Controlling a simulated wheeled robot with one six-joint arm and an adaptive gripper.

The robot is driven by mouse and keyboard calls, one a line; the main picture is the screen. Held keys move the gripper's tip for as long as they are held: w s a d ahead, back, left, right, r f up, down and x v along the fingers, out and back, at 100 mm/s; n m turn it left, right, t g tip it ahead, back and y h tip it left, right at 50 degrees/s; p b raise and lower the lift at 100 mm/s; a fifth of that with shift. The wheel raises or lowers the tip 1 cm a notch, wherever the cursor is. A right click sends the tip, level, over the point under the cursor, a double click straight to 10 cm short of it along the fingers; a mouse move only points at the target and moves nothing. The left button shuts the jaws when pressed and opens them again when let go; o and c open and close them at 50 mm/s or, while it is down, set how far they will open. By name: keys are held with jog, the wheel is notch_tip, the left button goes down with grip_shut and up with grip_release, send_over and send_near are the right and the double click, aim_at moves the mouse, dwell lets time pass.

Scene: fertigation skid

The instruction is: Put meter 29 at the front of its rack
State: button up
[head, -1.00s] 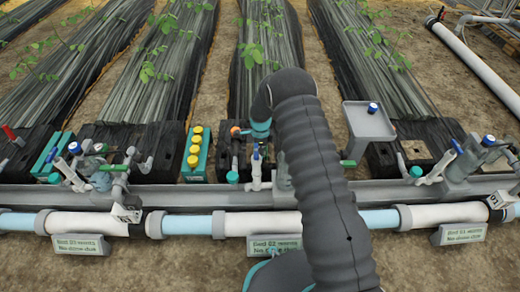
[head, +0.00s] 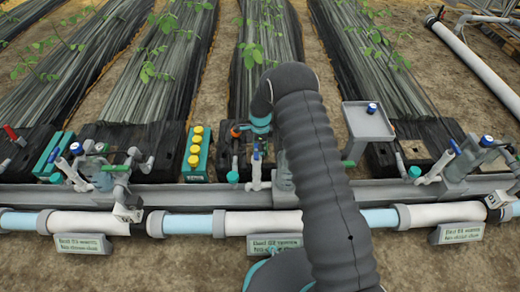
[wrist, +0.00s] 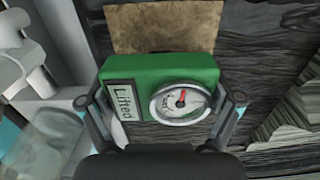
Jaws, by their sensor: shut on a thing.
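In the wrist view my gripper (wrist: 160,104) is shut on a green box-shaped meter (wrist: 165,75), one finger at each side. The meter has a round white dial with a red pointer on its right and a pale label reading "Lifted" on its left. No number 29 is legible on it. In the head view my arm crosses the middle, and its teal wrist part shows at the far end. The fingers and most of the held meter are hidden there. I cannot tell which stand is the meter's rack.
A teal case with yellow caps (head: 195,155) stands left of my arm. A grey tray stand (head: 368,122) with a blue-capped item (head: 372,108) stands right. Valves and a grey rail (head: 400,192) run across, with a white pipe (head: 440,213) in front. A tan plate (wrist: 165,25) lies beyond the meter.

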jog(key=shift+r+p, duration=1.8)
jog(key=shift+r, duration=2.45)
